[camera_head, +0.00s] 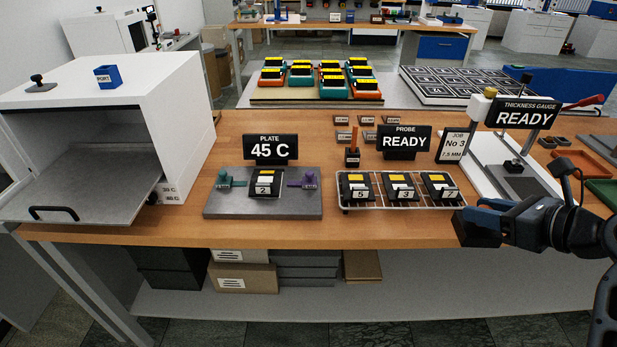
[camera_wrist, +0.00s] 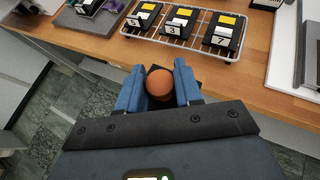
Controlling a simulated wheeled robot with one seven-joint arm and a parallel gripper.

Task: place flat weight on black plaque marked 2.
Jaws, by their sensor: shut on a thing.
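My gripper (camera_head: 486,212) is at the right, in front of the bench edge. In the wrist view its blue fingers (camera_wrist: 158,78) are shut on a round copper-brown knob (camera_wrist: 159,84). A dark block, seemingly the flat weight (camera_head: 474,231), hangs at the fingers in the head view; its underside is hidden. The black plaque marked 2 (camera_head: 265,184), with a yellow patch, lies on a grey plate (camera_head: 232,208) at left centre, well left of my gripper. A teal clamp (camera_head: 225,180) and a purple clamp (camera_head: 302,179) flank the plaque.
A wire rack (camera_head: 400,206) with plaques 5, 3 and 7 stands between the grey plate and my gripper. Behind are the plate sign (camera_head: 270,147) and probe sign (camera_head: 404,139). A white open oven (camera_head: 180,110) is at left; a thickness gauge (camera_head: 490,160) at right.

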